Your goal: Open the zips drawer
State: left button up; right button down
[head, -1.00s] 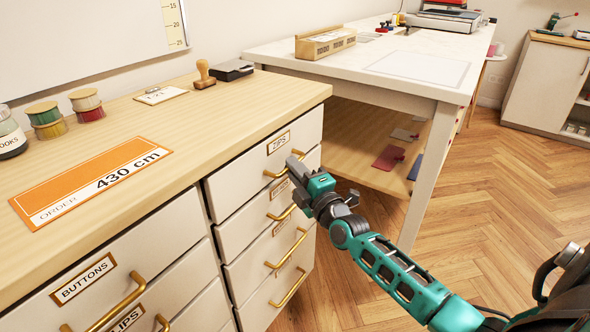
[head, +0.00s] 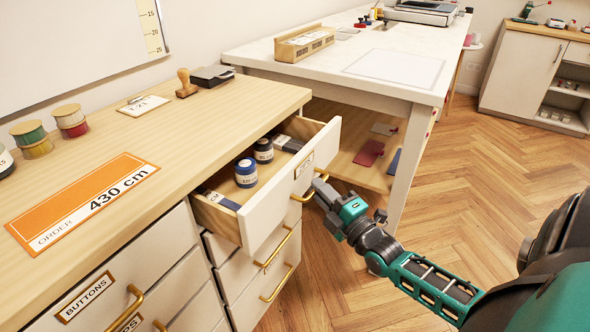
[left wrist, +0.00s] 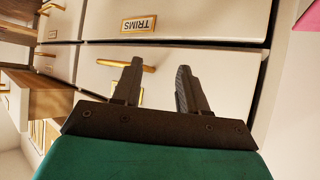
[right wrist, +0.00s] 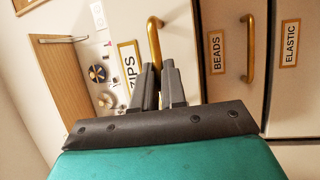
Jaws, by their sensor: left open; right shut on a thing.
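The zips drawer (head: 283,198) is pulled well out of the cabinet in the head view, with its inside showing. My right gripper (head: 321,187) is shut on this handle in front of the drawer.
Closed drawers sit below and left of the zips drawer, including one labelled BUTTONS (head: 85,297). The wooden countertop (head: 160,130) carries thread spools, a stamp and an order card. A white table (head: 400,90) stands behind. Open wooden floor (head: 480,190) lies to the right.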

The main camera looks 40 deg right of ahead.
jog(key=s+d+p, duration=0.2)
jog(key=s, duration=0.4)
jog(key=s+d+p, duration=0.2)
jog(key=s+d, duration=0.1)
jog(key=s, duration=0.4)
jog(key=shift+s+d+p, duration=0.3)
jog(key=shift+p, duration=0.05)
jog(key=c, duration=1.2)
grip_release()
jog(key=s+f, duration=0.2)
jog(key=s, duration=1)
jog(key=shift+s+f, duration=0.15)
jog(key=shift+s, duration=0.2)
